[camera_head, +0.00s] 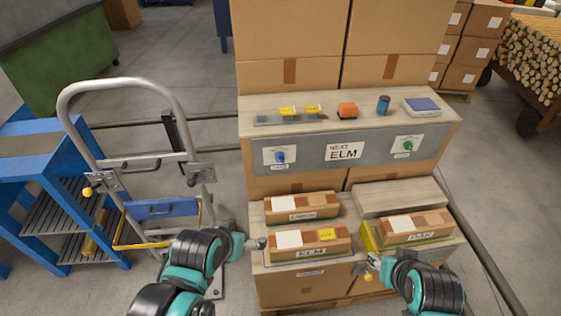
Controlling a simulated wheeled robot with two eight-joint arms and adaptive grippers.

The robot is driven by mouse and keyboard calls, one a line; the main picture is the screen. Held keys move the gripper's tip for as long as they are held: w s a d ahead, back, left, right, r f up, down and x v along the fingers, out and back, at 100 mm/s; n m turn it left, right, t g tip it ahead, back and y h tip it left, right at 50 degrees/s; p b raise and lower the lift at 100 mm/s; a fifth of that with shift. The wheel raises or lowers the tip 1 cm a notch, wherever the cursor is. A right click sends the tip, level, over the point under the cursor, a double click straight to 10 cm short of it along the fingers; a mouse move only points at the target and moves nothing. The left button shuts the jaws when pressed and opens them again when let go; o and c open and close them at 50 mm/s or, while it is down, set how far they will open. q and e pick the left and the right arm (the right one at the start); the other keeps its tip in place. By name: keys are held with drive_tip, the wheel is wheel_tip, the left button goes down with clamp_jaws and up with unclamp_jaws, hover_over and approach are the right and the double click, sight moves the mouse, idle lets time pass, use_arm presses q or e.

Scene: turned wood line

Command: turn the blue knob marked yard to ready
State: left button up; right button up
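The blue knob (281,157) sits on a white plate at the left of the grey panel (378,155). The small lettering around it is too fine to read, so I cannot tell its setting. A green knob (407,145) sits on a similar plate at the panel's right. My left gripper (260,243) is below and left of the blue knob, apart from it, by the left end of the ELM box (310,243). My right gripper (368,266) is low at the front, between the ELM and OAK boxes, well below the panel. Whether either gripper is open is unclear.
A sign (343,151) reads NEXT ELM. The shelf above the panel holds an orange item (347,110), a blue cylinder (383,105) and a blue-topped device (421,106). Below are another box (302,207) and the OAK box (414,228). A hand truck (128,83) stands left.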

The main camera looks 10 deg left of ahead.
use_arm(q)
drive_tip(key=shift+w, duration=0.2)
drive_tip(key=c, duration=0.5)
drive_tip(key=w+n+t, duration=0.1)
drive_tip(key=w+n, duration=0.1)
drive_tip(key=w, duration=0.4)
drive_tip(key=w+n+t+b, duration=0.1)
drive_tip(key=w, duration=0.5)
drive_tip(key=w+n+t, duration=0.1)
drive_tip(key=w+n, duration=0.1)
drive_tip(key=w, duration=0.3)
drive_tip(key=shift+w+d+f+n+t, duration=0.15)
drive_tip(key=shift+w+f+n+t, duration=0.15)
drive_tip(key=shift+w+f+t, duration=0.1)
drive_tip(key=c, duration=0.4)
drive_tip(key=shift+o, duration=0.2)
drive_tip(key=n+t+b, duration=0.2)
drive_tip(key=n+t, duration=0.3)
drive_tip(key=n, duration=0.1)
approach(279, 161)
drive_tip(key=w, duration=0.5)
drive_tip(key=w+f+b, duration=0.1)
drive_tip(key=w, duration=0.3)
drive_tip(key=shift+w+f+b, duration=0.15)
drive_tip(key=shift+f+b, duration=0.05)
drive_tip(key=shift+b, duration=0.1)
drive_tip(key=c, duration=1.2)
